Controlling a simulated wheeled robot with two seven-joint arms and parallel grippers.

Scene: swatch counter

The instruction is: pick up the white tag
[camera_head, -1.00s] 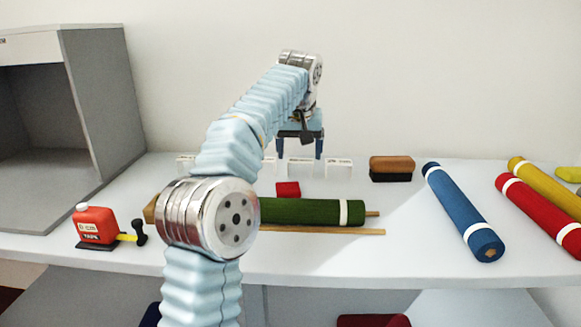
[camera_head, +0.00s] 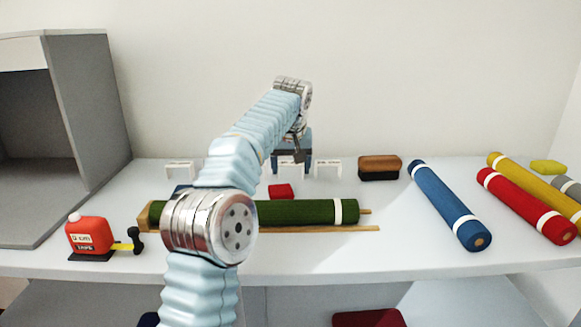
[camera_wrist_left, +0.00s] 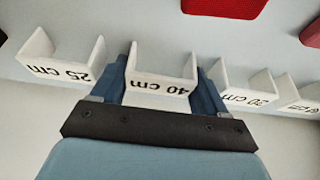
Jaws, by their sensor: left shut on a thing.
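My left gripper (camera_head: 291,166) is at the row of white tags near the back of the counter. In the left wrist view the gripper (camera_wrist_left: 164,78) is shut on a white tag (camera_wrist_left: 162,82) marked "40 cm", one blue finger at each side. A tag marked "25 cm" (camera_wrist_left: 60,62) stands beside the left finger, and one marked "20 cm" (camera_wrist_left: 248,92) beside the right. A further tag (camera_wrist_left: 298,100) is at the right edge. I cannot tell whether the held tag is clear of the counter. The right gripper is not in view.
A green roll (camera_head: 300,212) lies in front, with a red block (camera_head: 281,191) behind it. A brown-and-black block (camera_head: 380,168) stands right of the tags. Blue (camera_head: 445,203) and red (camera_head: 525,205) rolls lie at right, an orange tape measure (camera_head: 90,235) at left.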

